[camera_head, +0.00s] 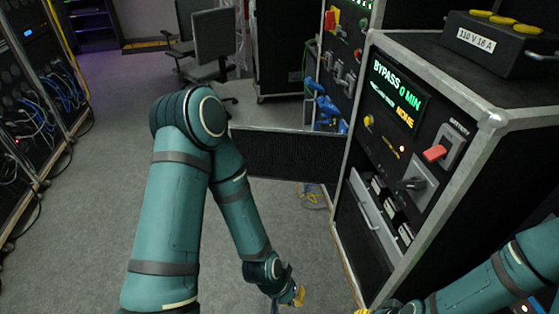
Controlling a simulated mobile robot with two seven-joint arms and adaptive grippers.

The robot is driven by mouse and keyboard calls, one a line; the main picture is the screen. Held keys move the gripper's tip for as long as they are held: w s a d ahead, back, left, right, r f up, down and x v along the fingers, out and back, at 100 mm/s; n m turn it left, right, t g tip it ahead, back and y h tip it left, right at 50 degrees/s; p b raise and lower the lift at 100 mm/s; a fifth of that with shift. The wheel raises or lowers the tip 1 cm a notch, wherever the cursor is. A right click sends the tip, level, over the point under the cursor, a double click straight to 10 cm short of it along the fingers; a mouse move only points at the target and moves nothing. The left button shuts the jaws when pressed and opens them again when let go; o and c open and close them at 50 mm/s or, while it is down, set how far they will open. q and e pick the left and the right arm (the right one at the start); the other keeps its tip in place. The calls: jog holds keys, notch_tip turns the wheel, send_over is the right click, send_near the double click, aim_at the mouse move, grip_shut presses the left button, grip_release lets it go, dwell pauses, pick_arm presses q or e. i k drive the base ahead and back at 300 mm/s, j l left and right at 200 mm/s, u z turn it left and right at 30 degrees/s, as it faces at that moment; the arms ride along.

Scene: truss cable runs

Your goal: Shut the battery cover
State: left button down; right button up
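The black equipment case (350,215) with silver edges stands at the right. Low on its front is a bay with several white-labelled battery modules (391,208). A long grey strip (374,222) runs along the front of this bay and stands out from it, with a dark panel below; it looks like the battery cover, open. My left gripper (288,297) is low over the floor, left of the case and apart from it; its fingers are small and partly cut off. My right gripper (376,310) is at the bottom edge, below the case front, mostly out of frame.
The case front carries a lit display (394,92), a red battery switch (435,153) and a black plug (411,184). A black box (500,42) sits on top. Racks with blue cables (38,105) stand left, an office chair (213,45) behind. Grey floor (110,190) is clear.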

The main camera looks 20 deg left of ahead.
aim_at(296, 156)
jog(key=k+u, duration=0.1)
jog(key=u, duration=1.25)
jog(key=i+j+u, duration=0.1)
jog(key=u, duration=0.3)
jog(key=i+u, duration=0.35)
jog(key=u, duration=0.4)
jog(key=i+l, duration=0.15)
jog(key=i, duration=0.35)
jog(key=i+l, duration=0.15)
jog(key=i, duration=0.3)
jog(key=i+l, duration=0.1)
jog(key=i, duration=0.4)
jog(key=i+z, duration=0.3)
jog(key=i, duration=0.35)
jog(key=i+z, duration=0.3)
jog(key=i, duration=0.4)
jog(key=i+l+z, duration=0.1)
jog(key=i+z, duration=0.9)
jog(key=z, duration=0.15)
jog(key=i+z, duration=0.5)
jog(key=i+j+z, duration=0.25)
jog(key=i+z, duration=0.35)
jog(key=z, duration=2.6)
